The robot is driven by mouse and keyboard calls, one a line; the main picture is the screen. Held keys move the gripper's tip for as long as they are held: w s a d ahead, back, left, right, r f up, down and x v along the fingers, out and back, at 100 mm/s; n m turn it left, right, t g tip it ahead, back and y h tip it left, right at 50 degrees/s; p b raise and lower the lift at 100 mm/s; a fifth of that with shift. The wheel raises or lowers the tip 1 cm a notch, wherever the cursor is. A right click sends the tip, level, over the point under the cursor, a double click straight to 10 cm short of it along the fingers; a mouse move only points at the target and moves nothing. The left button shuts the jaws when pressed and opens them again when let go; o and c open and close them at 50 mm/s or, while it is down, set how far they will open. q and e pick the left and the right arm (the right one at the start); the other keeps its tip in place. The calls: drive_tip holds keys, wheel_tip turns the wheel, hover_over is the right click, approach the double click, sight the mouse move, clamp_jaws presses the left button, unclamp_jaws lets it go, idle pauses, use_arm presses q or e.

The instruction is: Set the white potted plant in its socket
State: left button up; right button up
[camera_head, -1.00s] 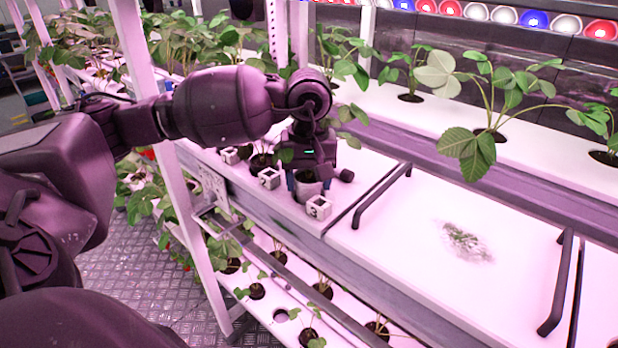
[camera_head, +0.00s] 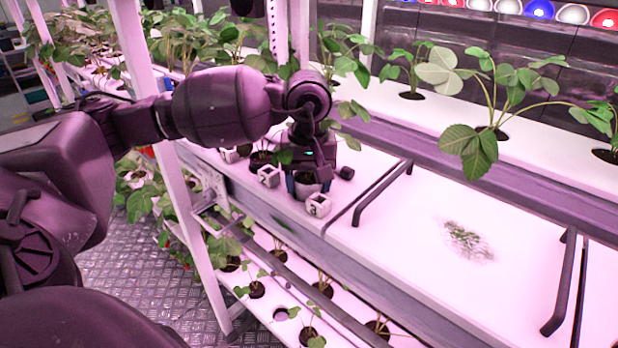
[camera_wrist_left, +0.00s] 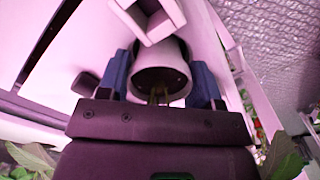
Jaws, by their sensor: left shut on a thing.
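My left gripper (camera_head: 308,184) is shut on the white potted plant, with its blue-padded fingers on both sides of the pot. The white pot (camera_head: 307,190) is at the shelf's front edge, just behind the cube marked 3 (camera_head: 318,205). In the left wrist view the pot (camera_wrist_left: 183,52) sits between the fingers, its open rim facing the camera with a stem inside. Leaves beside the gripper partly cover the view. The pot's base is hidden, and I cannot tell whether it sits in a hole. My right gripper is not in view.
Cubes marked 2 (camera_head: 268,176) and 1 (camera_head: 229,154) stand to the left along the edge. A lidded white panel with a dark handle (camera_head: 383,195) lies to the right. The lower shelf has an empty hole (camera_head: 280,314). A white post (camera_head: 165,130) stands near my arm.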

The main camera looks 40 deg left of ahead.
use_arm(q)
drive_tip(key=o, duration=1)
drive_tip(key=shift+o, duration=0.2)
